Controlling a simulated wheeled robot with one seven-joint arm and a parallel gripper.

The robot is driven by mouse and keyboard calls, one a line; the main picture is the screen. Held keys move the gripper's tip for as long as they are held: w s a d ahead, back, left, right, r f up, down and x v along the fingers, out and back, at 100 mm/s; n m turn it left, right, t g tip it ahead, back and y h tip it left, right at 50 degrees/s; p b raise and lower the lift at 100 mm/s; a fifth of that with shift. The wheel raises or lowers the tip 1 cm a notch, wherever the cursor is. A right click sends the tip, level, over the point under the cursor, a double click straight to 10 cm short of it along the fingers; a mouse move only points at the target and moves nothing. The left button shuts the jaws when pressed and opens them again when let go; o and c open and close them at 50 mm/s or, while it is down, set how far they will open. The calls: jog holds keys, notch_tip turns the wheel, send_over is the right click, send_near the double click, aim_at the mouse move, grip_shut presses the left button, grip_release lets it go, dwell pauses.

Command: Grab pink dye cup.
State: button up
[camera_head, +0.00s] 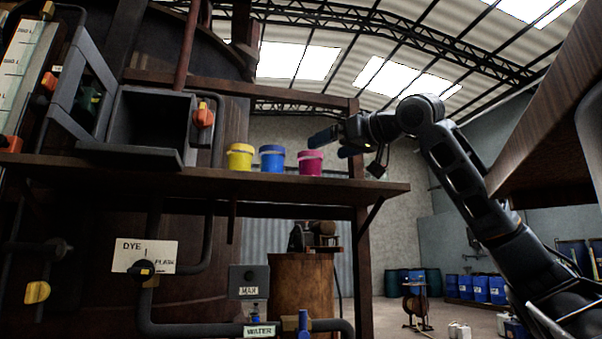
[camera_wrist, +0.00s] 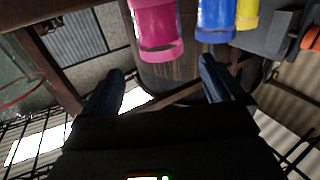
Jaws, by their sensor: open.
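The pink dye cup (camera_head: 310,163) stands upright on a brown shelf (camera_head: 350,187), the rightmost of three cups in the head view. My gripper (camera_head: 332,144) is open and empty, just right of the pink cup and at about the height of its rim. In the wrist view the pink cup (camera_wrist: 157,28) shows at the top, beyond and roughly between my gripper's two dark fingers (camera_wrist: 160,85). I see a gap between the fingertips and the cup there. Whether a finger touches the cup is unclear in the head view.
A blue cup (camera_head: 272,159) stands close left of the pink one, and a yellow cup (camera_head: 240,157) is further left. A dark open box (camera_head: 150,122) sits left of the cups. A wooden post (camera_head: 353,120) rises behind the shelf. The shelf's right end is bare.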

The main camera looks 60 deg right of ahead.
aim_at(319, 153)
jog(key=x, duration=0.2)
jog(key=p+x, duration=0.1)
jog(key=x, duration=0.4)
jog(key=shift+w+f, duration=0.25)
jog(key=shift+f, duration=0.05)
jog(key=shift+c, duration=0.2)
jog(key=c, duration=1.1)
jog(key=shift+r, duration=0.1)
jog(key=shift+c, duration=0.2)
